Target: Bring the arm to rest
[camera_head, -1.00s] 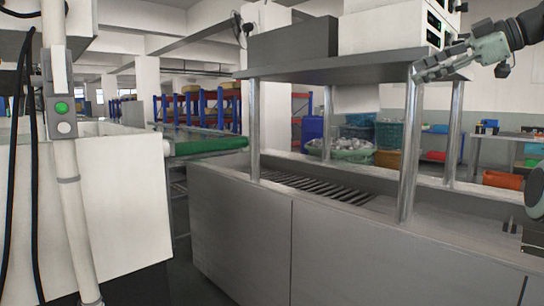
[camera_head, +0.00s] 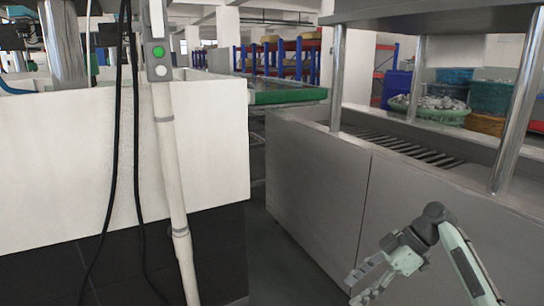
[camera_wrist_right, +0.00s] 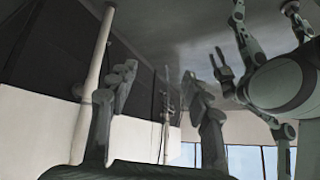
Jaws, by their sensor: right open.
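My right gripper (camera_head: 360,292) shows at the lower right of the head view, on a pale arm that bends down from the right. It points down and left, with its fingers apart and nothing between them. In the right wrist view its two dark fingers (camera_wrist_right: 162,85) stand wide apart with empty space between. That view is upside down. A second, smaller gripper, my left gripper (camera_wrist_right: 219,62), shows there in front of my body, its fingers seemingly parted and empty. It is not in the head view.
A grey metal tank (camera_head: 315,185) with a slatted top and upright posts stands close on the right. A white tank (camera_head: 60,160) with a pipe (camera_head: 168,150) and hanging black cables stands on the left. A narrow floor gap (camera_head: 262,245) lies between them. A green conveyor (camera_head: 290,97) is behind.

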